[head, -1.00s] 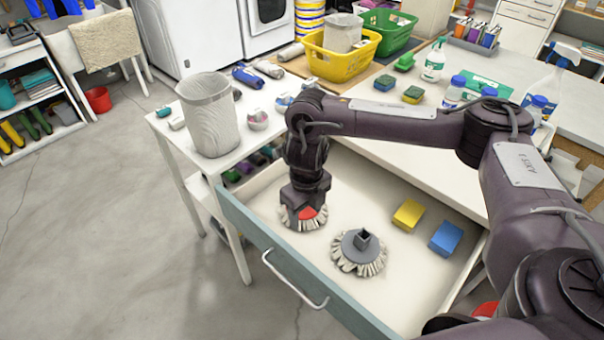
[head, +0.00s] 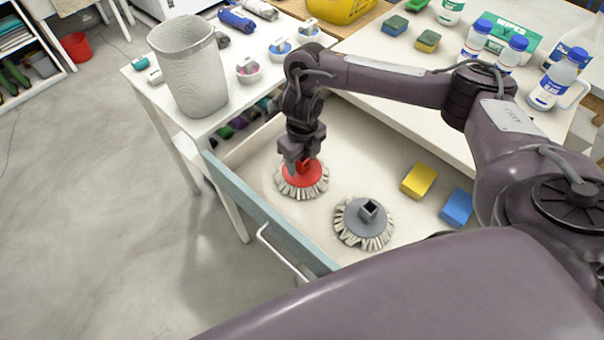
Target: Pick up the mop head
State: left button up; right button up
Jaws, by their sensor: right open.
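Two round mop heads with pale fringes lie in the open drawer. One has a red top (head: 310,177); the other has a grey top (head: 355,220) with a square socket and lies to its right and nearer. My right gripper (head: 303,165) points down at the red mop head, its fingers at the raised red centre. It is open, and its fingertips are partly hidden, so I cannot tell whether they touch the mop head. My left gripper is not in view.
The drawer (head: 250,207) also holds a yellow sponge (head: 419,180) and a blue sponge (head: 456,207). A white wastebasket (head: 190,70) stands on the side table at left. Bottles (head: 556,80) stand on the counter at right. My own arm covers the lower right.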

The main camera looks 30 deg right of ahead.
jog(key=shift+c, duration=0.2)
jog(key=c, duration=0.7)
grip_shut()
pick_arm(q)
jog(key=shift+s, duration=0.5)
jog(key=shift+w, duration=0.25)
